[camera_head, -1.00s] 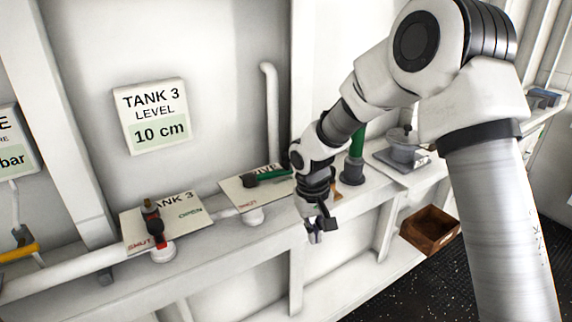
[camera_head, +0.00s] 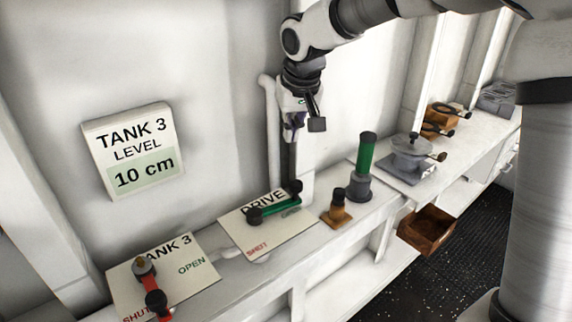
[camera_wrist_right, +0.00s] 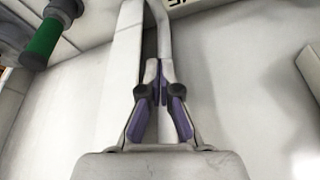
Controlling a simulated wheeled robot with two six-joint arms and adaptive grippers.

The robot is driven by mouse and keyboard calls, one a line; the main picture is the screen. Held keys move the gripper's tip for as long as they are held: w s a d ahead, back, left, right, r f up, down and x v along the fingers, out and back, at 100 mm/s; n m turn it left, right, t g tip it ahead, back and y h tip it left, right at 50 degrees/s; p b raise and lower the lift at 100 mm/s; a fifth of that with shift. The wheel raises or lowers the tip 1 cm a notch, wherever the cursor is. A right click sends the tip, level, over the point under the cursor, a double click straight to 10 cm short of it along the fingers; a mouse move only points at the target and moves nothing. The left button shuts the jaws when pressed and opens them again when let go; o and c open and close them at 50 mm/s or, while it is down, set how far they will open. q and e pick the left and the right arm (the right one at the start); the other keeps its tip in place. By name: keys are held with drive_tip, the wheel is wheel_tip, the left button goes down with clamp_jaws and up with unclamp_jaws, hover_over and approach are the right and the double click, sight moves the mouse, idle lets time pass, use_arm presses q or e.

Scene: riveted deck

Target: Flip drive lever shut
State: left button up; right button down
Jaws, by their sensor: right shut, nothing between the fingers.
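The drive lever is a green handle (camera_head: 277,206) with dark ends, on a white plate (camera_head: 240,238) marked DRIVE, with a red SHUT label at its lower left and a green label near the handle. The handle lies toward the plate's right side, by the green label, and its far knob is at upper right. My right gripper (camera_head: 295,130) hangs above and behind the lever, near the wall pipe, apart from the lever. It is shut and empty; its purple-padded fingers (camera_wrist_right: 161,95) meet in the right wrist view. My left gripper is not in view.
Left of it is the TANK 3 plate (camera_head: 188,267) with a red lever (camera_head: 155,290). A vertical pipe (camera_head: 270,130) rises behind.

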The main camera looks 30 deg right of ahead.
wheel_tip(320, 180, down, 10)
drive_tip(key=p, duration=0.3)
drive_tip(key=shift+s+r, duration=0.15)
drive_tip(key=shift+r, duration=0.05)
drive_tip(key=shift+s+a+r, duration=0.1)
drive_tip(key=shift+s+a, duration=0.05)
drive_tip(key=shift+s, duration=0.35)
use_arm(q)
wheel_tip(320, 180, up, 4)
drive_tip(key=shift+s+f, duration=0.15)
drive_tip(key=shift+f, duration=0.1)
use_arm(e)
drive_tip(key=shift+w, duration=0.25)
